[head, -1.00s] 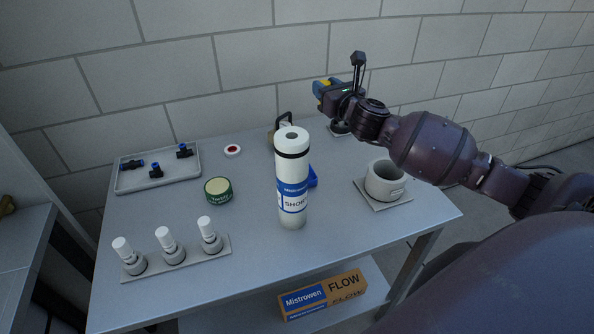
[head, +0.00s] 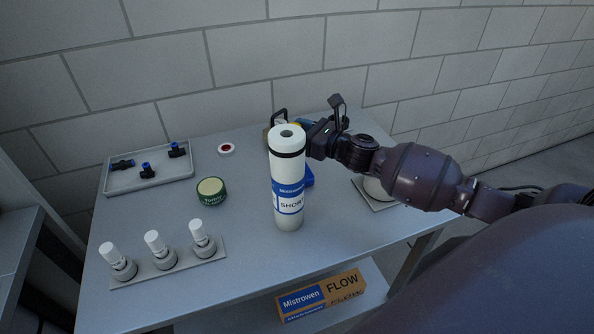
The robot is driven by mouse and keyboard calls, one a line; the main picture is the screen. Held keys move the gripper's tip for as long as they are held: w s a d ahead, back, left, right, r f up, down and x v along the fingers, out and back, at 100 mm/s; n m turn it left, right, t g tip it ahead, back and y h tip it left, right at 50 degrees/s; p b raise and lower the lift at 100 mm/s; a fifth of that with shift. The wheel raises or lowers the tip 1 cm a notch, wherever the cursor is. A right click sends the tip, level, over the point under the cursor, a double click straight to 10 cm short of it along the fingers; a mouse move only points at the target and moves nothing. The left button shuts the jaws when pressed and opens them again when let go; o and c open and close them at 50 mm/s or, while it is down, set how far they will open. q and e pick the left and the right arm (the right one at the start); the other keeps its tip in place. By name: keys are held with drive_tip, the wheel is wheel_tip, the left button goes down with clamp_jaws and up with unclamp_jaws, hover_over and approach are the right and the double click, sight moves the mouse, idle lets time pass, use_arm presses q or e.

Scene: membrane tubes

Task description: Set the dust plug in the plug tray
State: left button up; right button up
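A white tube (head: 288,170) with a black band and a blue "SHORT" label stands upright on the table, with a hole in its top. I cannot pick out a dust plug for certain. A shallow grey tray (head: 186,191) at the back left holds several black and blue fittings (head: 148,170). My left gripper is out of view.
A green tin (head: 212,197), a tape roll (head: 226,150) and a rack (head: 218,251) with white-capped pieces stand to the left. A black-handled object (head: 277,117) stands behind the tube. A FLOW box (head: 345,284) lies below.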

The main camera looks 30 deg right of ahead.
wheel_tip(320, 180, down, 9)
drive_tip(key=shift+r+b, duration=0.15)
drive_tip(key=shift+b, duration=0.55)
drive_tip(key=shift+f+b, duration=0.35)
drive_tip(key=shift+f, duration=1.45)
drive_tip(key=shift+f, duration=0.2)
drive_tip(key=o, duration=0.9)
drive_tip(key=shift+r, duration=0.1)
